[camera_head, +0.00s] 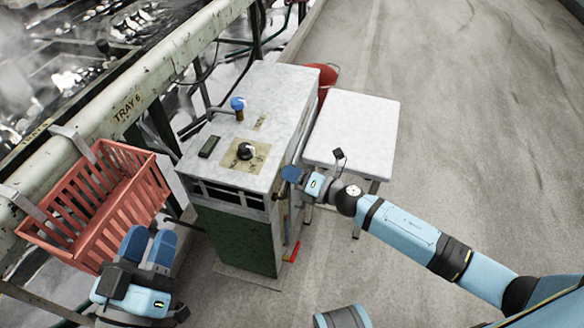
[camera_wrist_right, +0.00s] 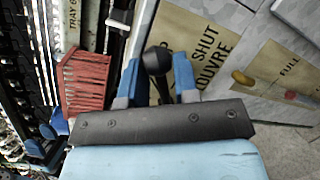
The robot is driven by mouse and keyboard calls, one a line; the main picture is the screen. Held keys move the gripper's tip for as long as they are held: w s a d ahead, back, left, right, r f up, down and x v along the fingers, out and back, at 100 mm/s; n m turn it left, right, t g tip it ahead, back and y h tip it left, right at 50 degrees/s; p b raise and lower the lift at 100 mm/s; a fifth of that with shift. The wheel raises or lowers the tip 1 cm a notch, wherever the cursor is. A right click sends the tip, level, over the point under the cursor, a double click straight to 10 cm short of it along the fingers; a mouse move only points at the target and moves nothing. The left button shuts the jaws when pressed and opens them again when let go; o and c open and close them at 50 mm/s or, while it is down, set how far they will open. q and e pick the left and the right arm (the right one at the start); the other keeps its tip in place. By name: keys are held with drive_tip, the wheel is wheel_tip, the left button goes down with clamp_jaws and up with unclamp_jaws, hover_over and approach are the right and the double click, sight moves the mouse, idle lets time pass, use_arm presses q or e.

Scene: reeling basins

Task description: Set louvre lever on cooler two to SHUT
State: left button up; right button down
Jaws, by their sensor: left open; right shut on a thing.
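The cooler (camera_head: 285,90) is a cabinet with a pale worn top and a dark green lower front. My right gripper (camera_head: 291,174) is at its right side, near the upper front corner. In the right wrist view the black ball-ended louvre lever (camera_wrist_right: 157,61) is between the blue fingers of my right gripper (camera_wrist_right: 157,82), which is shut on it. A tan label (camera_wrist_right: 205,62) reading SHUT and LOUVRE lies beside the lever. The lever is hidden by the gripper in the head view, and its exact setting cannot be told. My left gripper (camera_head: 150,246) is open and empty, away from the cooler.
A black dial (camera_head: 245,151) and a blue-handled tap (camera_head: 238,104) are on the cooler top. A red crate (camera_head: 100,205) hangs on the rail (camera_head: 150,85) at left. A white table (camera_head: 355,130) stands close to the cooler's right. Open floor lies farther right.

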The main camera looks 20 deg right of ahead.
use_arm(q)
drive_tip(key=s+a+f+g+y+p, duration=0.1)
drive_tip(key=a+f+g+y+p, duration=0.1)
drive_tip(key=f, duration=0.3)
drive_tip(key=s+a+f+g+y+p, duration=0.1)
drive_tip(key=a+f+g+y+p, duration=0.2)
drive_tip(key=f, duration=0.3)
drive_tip(key=shift+a+f+g+p, duration=0.15)
drive_tip(key=shift+g+p, duration=0.15)
drive_tip(key=shift+p, duration=0.6)
use_arm(e)
drive_tip(key=shift+w+d+f+m+g, duration=0.15)
drive_tip(key=shift+f+m+g, duration=0.3)
drive_tip(key=shift+m, duration=0.45)
drive_tip(key=shift+w+d+f+m+g, duration=0.1)
drive_tip(key=shift+f+m+g, duration=0.1)
drive_tip(key=shift+f+m, duration=0.6)
drive_tip(key=shift+w+d+f+m+g, duration=0.15)
drive_tip(key=shift+f+m+g, duration=0.25)
drive_tip(key=shift+m, duration=0.6)
use_arm(q)
drive_tip(key=shift+s, duration=0.1)
use_arm(e)
drive_tip(key=shift+a+f, duration=0.1)
drive_tip(key=c, duration=0.9)
unclamp_jaws()
